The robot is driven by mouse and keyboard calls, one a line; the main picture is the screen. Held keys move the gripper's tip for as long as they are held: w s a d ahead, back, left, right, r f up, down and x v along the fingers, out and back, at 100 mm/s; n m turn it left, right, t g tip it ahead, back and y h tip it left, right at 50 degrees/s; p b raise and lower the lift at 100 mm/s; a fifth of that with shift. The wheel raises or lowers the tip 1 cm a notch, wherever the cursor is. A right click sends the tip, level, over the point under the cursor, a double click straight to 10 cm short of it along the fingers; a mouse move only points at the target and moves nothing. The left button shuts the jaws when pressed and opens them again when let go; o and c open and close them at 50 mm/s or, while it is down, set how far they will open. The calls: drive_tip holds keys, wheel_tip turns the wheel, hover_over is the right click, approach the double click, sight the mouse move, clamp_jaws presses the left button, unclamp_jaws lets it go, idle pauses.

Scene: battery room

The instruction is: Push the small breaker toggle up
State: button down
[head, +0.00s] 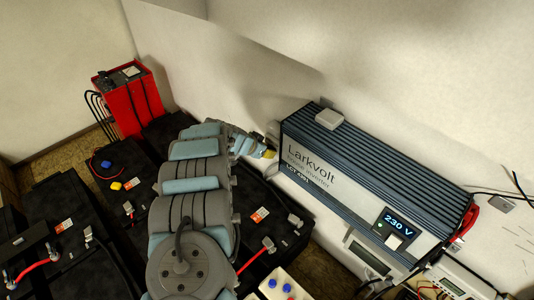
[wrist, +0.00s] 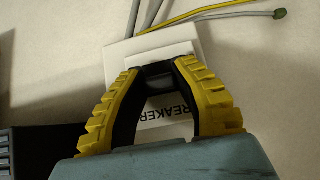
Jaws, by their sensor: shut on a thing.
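The white breaker box (wrist: 122,58) is on the pale wall in the wrist view, its label "BREAKER" reading upside down and partly covered. My gripper (wrist: 158,72), with yellow ribbed fingers and black inner pads, is over the front of the box. Its fingertips are closed together on the small dark breaker toggle (wrist: 158,84), which is mostly hidden between them. I cannot tell whether the toggle is up or down. In the head view my gripper (head: 268,154) is at the wall, just left of the inverter's end; the breaker is hardly visible there.
The "Larkvolt" inverter (head: 345,190) is mounted on the wall close to the right of my gripper. Black batteries (head: 75,210) with cables spread below, under my arm. A red charger (head: 130,100) stands at the back left. Grey and yellow-green cables (wrist: 215,16) leave the breaker box.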

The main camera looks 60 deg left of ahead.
drive_tip(key=shift+g, duration=0.3)
idle(0.5)
drive_tip(key=c, duration=0.8)
unclamp_jaws()
drive_tip(key=shift+o, duration=0.2)
drive_tip(key=shift+t+p, duration=0.4)
drive_tip(key=shift+p, duration=0.1)
drive_tip(key=shift+d+f+t+p, duration=0.1)
drive_tip(key=shift+f+t+p, duration=0.15)
drive_tip(key=shift+t+p, duration=0.2)
drive_tip(key=shift+t+y, duration=0.3)
drive_tip(key=shift+t, duration=0.05)
